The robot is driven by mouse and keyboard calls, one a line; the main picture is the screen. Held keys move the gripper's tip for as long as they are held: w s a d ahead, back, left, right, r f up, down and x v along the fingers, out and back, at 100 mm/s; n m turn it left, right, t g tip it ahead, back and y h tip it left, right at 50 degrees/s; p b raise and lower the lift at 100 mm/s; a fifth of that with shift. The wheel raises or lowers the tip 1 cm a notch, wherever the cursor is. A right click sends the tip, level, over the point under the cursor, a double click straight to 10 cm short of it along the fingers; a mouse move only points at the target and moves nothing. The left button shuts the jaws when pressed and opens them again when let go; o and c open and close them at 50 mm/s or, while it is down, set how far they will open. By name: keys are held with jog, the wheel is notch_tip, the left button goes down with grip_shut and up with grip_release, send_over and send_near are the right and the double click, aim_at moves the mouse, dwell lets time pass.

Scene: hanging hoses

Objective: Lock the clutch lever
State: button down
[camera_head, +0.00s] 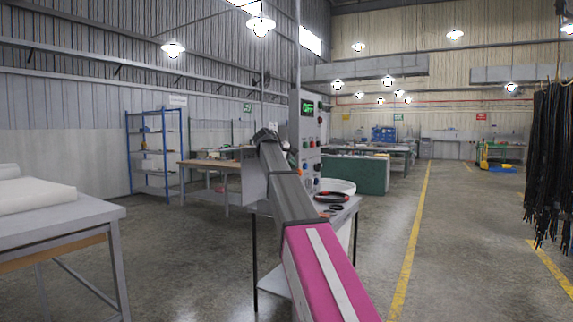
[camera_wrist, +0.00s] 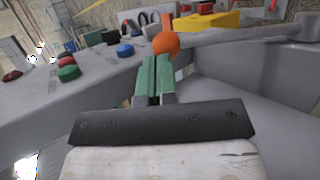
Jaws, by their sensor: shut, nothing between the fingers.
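An orange ball knob (camera_wrist: 166,43), which looks like the end of the clutch lever, is just beyond my fingertips in the wrist view. The lever's shaft is not clearly visible, so I cannot tell its position. My gripper (camera_wrist: 154,62) has its two green fingers shut together and empty, pointing at the knob. I cannot tell whether the fingertips touch it. In the head view the grey control cabinet (camera_head: 308,140) stands upright with a green "OFF" display (camera_head: 308,107). My arm reaches to its left side, and the knob is not clearly seen there.
In the wrist view, a green button (camera_wrist: 68,73), a blue button (camera_wrist: 125,50) and red buttons lie left of the knob, with a yellow block (camera_wrist: 207,22) behind. A small table (camera_head: 345,208) stands by the cabinet. Black hoses (camera_head: 550,150) hang far right; the floor between is clear.

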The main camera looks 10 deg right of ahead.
jog(key=shift+w+d+f, duration=0.7)
jog(key=shift+w+d, duration=0.2)
jog(key=shift+w, duration=0.15)
jog(key=shift+w+d+f, duration=0.1)
jog(key=s+a+r, duration=0.2)
jog(key=a+r, duration=0.6)
jog(key=r, duration=0.4)
jog(key=shift+s, duration=0.2)
